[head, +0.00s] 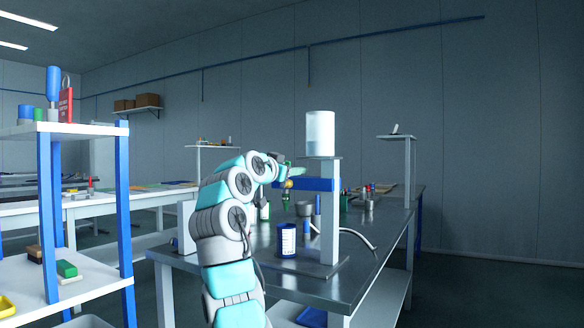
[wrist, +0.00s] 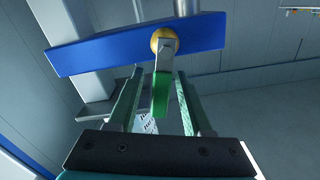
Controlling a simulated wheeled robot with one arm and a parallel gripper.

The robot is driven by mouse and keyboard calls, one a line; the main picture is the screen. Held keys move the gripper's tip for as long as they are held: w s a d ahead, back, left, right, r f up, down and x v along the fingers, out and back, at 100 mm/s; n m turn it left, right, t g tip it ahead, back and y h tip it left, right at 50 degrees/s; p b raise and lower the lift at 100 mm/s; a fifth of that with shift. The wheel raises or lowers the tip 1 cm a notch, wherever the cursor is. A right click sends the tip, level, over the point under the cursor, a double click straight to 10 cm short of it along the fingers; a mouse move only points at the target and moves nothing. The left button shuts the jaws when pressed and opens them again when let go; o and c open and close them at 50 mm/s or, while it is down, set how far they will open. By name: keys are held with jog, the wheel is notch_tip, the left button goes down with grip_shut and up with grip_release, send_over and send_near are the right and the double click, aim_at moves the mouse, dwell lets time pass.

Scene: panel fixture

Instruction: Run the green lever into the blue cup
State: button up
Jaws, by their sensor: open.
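The green lever (wrist: 161,94) hangs down from a yellow valve hub (wrist: 164,41) on a blue bar. My gripper (wrist: 159,73) is open, with one finger on each side of the lever and visible gaps between. In the head view my gripper (head: 286,173) is at the bar, and the lever (head: 286,199) shows below it. The blue cup (head: 286,240), with a white label, stands upright on the fixture base below the lever. A white printed patch shows low between my fingers in the wrist view; I cannot tell if it is the cup's label.
A clear tank (head: 320,134) stands on top of the fixture post (head: 331,215). A grey hose (head: 355,236) curves over the metal table right of the post. Bowls and small items stand behind. A shelf (head: 70,128) stands at left.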

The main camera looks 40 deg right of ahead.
jog(key=shift+d, duration=0.1)
grip_shut()
dwell(0.4)
